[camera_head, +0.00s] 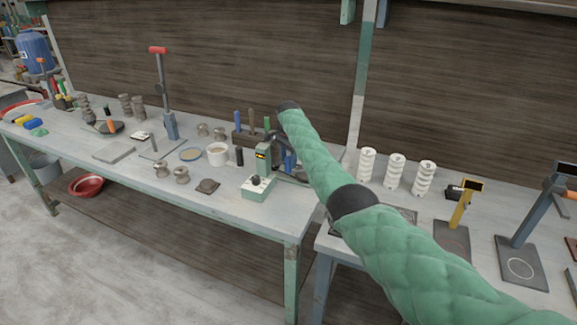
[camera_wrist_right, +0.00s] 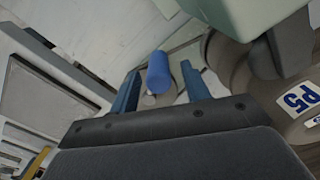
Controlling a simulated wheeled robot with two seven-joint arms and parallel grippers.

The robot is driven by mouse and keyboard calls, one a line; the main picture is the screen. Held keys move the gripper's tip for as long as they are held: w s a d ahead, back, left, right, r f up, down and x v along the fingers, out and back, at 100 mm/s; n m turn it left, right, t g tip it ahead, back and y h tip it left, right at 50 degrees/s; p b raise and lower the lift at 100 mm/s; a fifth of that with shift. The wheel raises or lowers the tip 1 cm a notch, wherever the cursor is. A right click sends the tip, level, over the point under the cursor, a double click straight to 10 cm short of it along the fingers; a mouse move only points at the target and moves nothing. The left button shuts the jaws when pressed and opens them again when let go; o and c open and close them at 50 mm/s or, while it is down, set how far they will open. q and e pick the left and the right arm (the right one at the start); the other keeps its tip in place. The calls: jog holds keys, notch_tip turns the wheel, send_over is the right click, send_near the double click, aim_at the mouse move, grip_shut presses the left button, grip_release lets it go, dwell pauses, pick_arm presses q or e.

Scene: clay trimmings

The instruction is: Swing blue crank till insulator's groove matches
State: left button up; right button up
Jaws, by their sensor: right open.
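A blue cylindrical crank handle (camera_wrist_right: 158,72) shows in the right wrist view, between the two blue fingers of my right gripper (camera_wrist_right: 161,82). The fingers are open, with a gap on each side of the handle. In the head view my right gripper (camera_head: 289,162) hangs below the bent wrist, beside a green device (camera_head: 263,158) with a small display. The arm partly hides this area. A grey-brown rounded body with a "P5" label (camera_wrist_right: 296,97) is at the right of the wrist view; I cannot tell whether it is the insulator. No groove is clear. My left gripper is out of view.
A green-white box (camera_head: 259,192) with a black knob stands in front of the device. White ribbed insulators (camera_head: 396,172) stand on the right table. A white cup (camera_head: 217,155), brown insulators (camera_head: 161,170) and a tool block (camera_head: 243,137) are to the left. A wooden wall rises behind.

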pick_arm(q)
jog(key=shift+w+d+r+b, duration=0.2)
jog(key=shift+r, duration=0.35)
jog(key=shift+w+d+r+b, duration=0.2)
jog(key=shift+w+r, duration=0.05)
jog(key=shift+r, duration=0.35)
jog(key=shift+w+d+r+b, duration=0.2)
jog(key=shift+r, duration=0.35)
pick_arm(e)
jog(key=shift+r, duration=2.45)
